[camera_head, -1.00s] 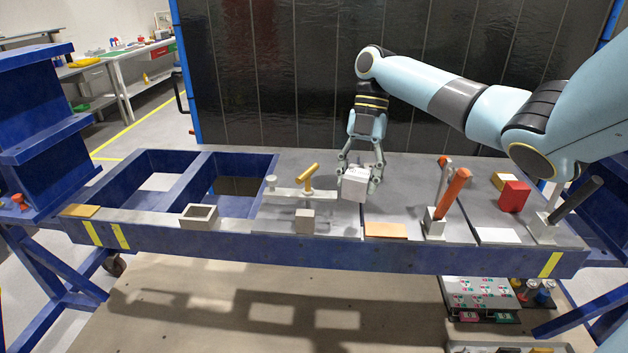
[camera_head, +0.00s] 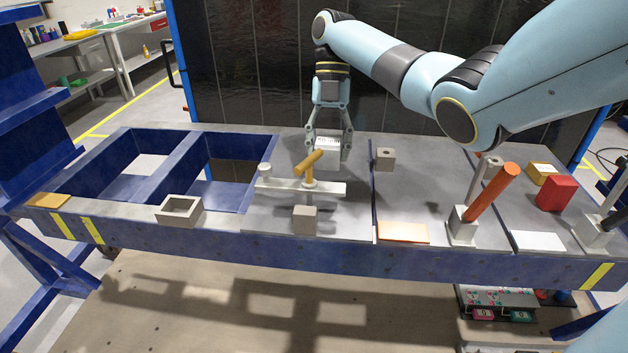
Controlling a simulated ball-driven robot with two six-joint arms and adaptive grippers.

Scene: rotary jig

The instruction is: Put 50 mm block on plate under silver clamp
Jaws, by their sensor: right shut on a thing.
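My right gripper (camera_head: 328,150) points down and is shut on a pale grey block (camera_head: 328,144), which its fingers partly cover. The block is seen just behind and right of a tan-handled clamp (camera_head: 310,164) with a pale metal bar (camera_head: 325,188). I cannot tell whether it touches the table. A grey lever clamp (camera_head: 482,183) stands to the right, partly behind an orange handle (camera_head: 492,190). Which clamp is the silver one is unclear. An orange plate (camera_head: 403,233) and a white plate (camera_head: 537,242) lie at the front edge. My left gripper is not in view.
A grey block with a hole (camera_head: 385,158) stands right of the gripper. A small grey block (camera_head: 305,219) and a hollow block (camera_head: 180,209) stand at the front. A red block (camera_head: 556,194) and a yellow-topped block (camera_head: 543,174) are right. Open bays lie left in the blue frame (camera_head: 185,165).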

